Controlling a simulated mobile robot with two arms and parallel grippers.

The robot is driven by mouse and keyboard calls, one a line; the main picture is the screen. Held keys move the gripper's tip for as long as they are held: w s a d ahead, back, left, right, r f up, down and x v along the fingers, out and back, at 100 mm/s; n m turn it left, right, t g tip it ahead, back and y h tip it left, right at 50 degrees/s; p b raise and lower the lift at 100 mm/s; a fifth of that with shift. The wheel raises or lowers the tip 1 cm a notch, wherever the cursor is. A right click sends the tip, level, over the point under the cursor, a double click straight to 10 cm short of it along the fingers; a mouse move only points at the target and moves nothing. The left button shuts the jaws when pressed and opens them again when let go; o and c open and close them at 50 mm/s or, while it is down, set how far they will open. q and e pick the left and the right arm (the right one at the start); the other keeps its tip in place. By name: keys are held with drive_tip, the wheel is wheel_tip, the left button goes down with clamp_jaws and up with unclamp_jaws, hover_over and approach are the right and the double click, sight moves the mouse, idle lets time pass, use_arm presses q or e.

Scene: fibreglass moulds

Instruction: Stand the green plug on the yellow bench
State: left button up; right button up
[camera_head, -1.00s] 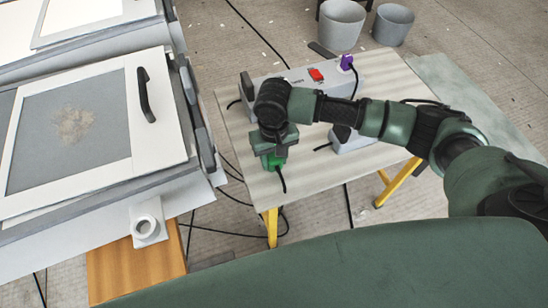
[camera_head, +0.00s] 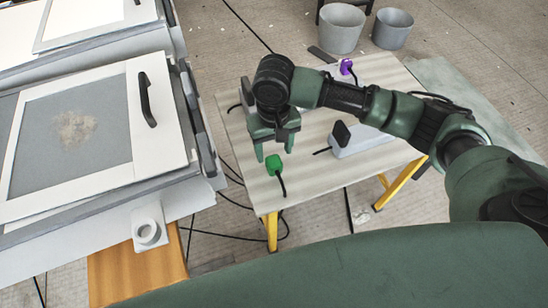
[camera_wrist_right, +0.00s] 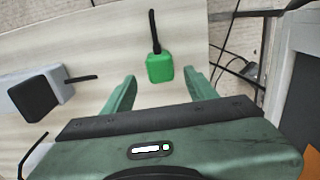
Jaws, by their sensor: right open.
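The green plug (camera_head: 274,164) rests on the pale top of the yellow-legged bench (camera_head: 246,188), near its front left edge. Its black cord trails toward the front edge. I cannot tell for sure whether it stands or lies. My right gripper (camera_head: 274,152) is open and empty just above and behind the plug. In the right wrist view the green plug (camera_wrist_right: 160,68) shows just beyond and between the two spread fingertips (camera_wrist_right: 160,78), apart from them. My left gripper is not in view.
A grey box with a black plug (camera_head: 341,134) is on the bench right of the gripper. A purple plug (camera_head: 346,66) is at the back; my arm hides what is below it. A framed mould (camera_head: 70,135) is left. Grey buckets (camera_head: 341,28) stand behind.

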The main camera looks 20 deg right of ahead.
sight(274, 161)
wheel_tip(274, 161, up, 5)
drive_tip(key=shift+r, duration=0.15)
